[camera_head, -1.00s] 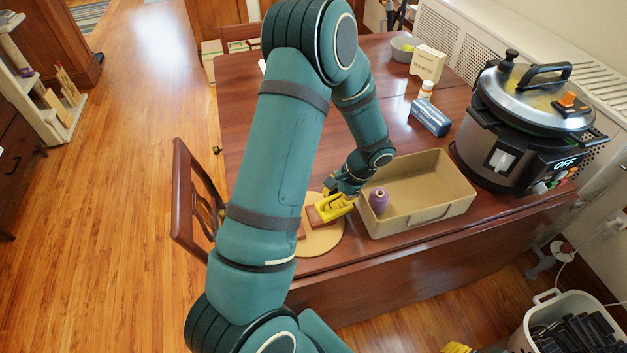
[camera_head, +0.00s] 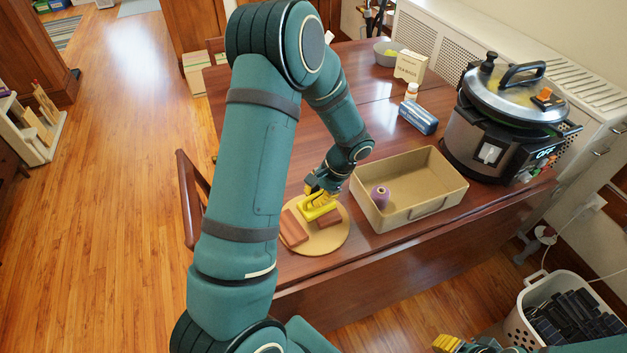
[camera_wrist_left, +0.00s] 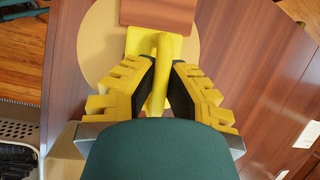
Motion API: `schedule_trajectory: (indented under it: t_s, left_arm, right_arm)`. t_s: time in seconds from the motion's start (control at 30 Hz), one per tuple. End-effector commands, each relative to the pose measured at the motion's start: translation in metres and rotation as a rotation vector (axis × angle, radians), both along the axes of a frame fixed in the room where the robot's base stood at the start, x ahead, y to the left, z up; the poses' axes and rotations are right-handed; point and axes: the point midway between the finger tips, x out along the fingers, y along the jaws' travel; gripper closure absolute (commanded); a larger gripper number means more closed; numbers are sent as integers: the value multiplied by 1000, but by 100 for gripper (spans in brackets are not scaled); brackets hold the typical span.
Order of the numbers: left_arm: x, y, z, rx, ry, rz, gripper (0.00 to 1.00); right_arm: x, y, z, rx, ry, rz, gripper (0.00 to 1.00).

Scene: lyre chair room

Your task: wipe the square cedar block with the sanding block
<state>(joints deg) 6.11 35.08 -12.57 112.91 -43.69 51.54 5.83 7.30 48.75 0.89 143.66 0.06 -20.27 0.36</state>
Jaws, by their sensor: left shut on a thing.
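My left gripper (camera_head: 316,195) is shut on the raised handle of the yellow sanding block (camera_head: 312,212), held low over the round tan board (camera_head: 325,243). Two reddish-brown blocks are on the board: a longer-looking one (camera_head: 293,227) at the left and a smaller-looking one (camera_head: 328,218) just in front of the sanding block, partly covered. I cannot tell for sure which is the square cedar block. The left wrist view shows the handle (camera_wrist_left: 159,75) between the fingers and one reddish block (camera_wrist_left: 160,12) beyond it. My right gripper (camera_head: 449,343) is partly visible at the bottom edge; its fingers are unclear.
A tan tray (camera_head: 432,203) holding a purple spool (camera_head: 380,196) stands right of the board. Behind are a blue box (camera_head: 418,117), a small bottle (camera_head: 411,91), a tea box (camera_head: 410,66) and a grey bowl (camera_head: 388,52). A large cooker (camera_head: 505,120) stands at the right.

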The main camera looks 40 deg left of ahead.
Motion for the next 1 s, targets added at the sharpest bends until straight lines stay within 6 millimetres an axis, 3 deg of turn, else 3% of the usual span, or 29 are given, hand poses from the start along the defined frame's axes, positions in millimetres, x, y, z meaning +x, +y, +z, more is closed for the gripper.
schedule_trajectory:
  t_s: [0.43,1.0]
  left_arm:
    - [6,-2,42,1,-1,2,100]
    - [6,-2,43,1,-1,2,100]
  right_arm:
    - [10,-2,30,-5,-22,-17,53]
    - [11,-2,31,-5,-24,-18,53]
